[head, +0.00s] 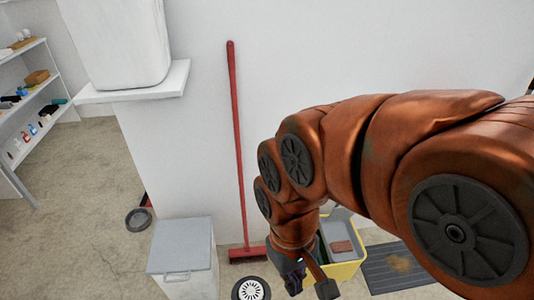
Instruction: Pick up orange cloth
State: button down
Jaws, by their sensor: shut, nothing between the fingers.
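My gripper (310,286) hangs at the end of my rust-orange arm, near the bottom middle of the head view. It is shut and holds nothing; the arm hides part of it. A small tan-orange crumpled patch (400,263), which may be the orange cloth, lies on a dark mat (376,281) to the right of my gripper and apart from it. A reddish-brown flat piece (342,247) shows at the yellow bucket (344,271), just right of my gripper. I cannot tell for sure which of the two is cloth.
A red broom (236,140) leans on the white wall. A grey lidded bin (182,247) and a round black-and-white disc (251,290) stand left of my gripper. A white ledge (135,85) juts from the wall. Shelves (35,100) stand far left, with free floor (85,210) before them.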

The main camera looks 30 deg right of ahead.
aim_at(337, 248)
jog(key=z, duration=1.6)
jog(key=k, duration=0.8)
jog(key=u, duration=0.5)
